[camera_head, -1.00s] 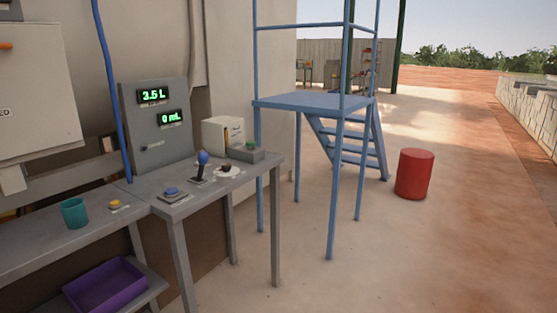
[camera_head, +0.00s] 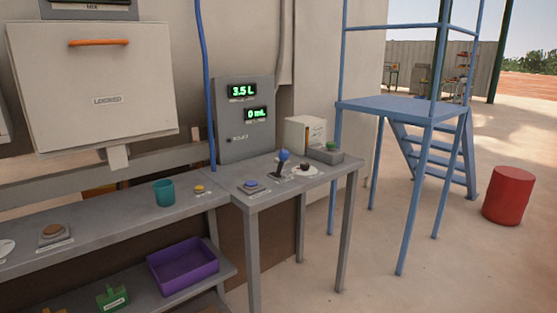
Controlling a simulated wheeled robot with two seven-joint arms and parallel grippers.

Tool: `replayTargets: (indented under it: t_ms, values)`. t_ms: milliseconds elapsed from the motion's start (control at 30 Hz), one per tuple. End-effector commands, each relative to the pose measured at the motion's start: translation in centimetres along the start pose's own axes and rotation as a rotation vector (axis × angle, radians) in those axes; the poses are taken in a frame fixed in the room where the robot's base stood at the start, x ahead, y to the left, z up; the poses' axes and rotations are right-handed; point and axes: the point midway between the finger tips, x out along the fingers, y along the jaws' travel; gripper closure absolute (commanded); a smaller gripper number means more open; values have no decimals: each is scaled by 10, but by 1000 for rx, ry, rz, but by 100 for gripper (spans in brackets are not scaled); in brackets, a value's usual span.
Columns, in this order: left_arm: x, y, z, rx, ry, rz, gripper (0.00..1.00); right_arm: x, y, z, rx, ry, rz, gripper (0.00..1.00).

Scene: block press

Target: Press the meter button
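A grey meter panel (camera_head: 245,118) stands at the back of the grey table, with two green displays reading 3.5 L and 0 mL. On the table in front of it are a blue button (camera_head: 251,184) on a small plate, a blue-knobbed lever (camera_head: 283,157) and a dark knob (camera_head: 305,167) on a white disc. A green button (camera_head: 331,146) sits on a grey box at the right end. A small yellow button (camera_head: 199,188) lies farther left. The labels are too small to read, so I cannot tell which is the meter button. Neither gripper shows.
A teal cup (camera_head: 164,193) and an orange-brown button (camera_head: 51,231) are on the left bench. A purple tray (camera_head: 183,265) and a green item (camera_head: 113,297) lie on the shelf below. A blue platform (camera_head: 403,108) and a red drum (camera_head: 508,196) stand right, with open floor between.

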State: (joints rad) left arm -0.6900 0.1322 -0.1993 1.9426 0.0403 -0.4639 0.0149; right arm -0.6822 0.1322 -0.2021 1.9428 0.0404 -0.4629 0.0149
Motion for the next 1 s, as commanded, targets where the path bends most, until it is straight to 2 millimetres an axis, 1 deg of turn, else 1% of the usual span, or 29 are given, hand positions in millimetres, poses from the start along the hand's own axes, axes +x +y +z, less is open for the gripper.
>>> replayTargets:
  t_ms: [67,100,267,300,1000]
  values:
    - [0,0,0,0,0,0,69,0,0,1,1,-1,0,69]
    - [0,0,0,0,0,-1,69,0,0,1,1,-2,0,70]
    - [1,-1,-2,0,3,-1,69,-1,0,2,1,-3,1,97]
    - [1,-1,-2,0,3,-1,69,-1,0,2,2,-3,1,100]
    - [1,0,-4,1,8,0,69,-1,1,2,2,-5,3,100]
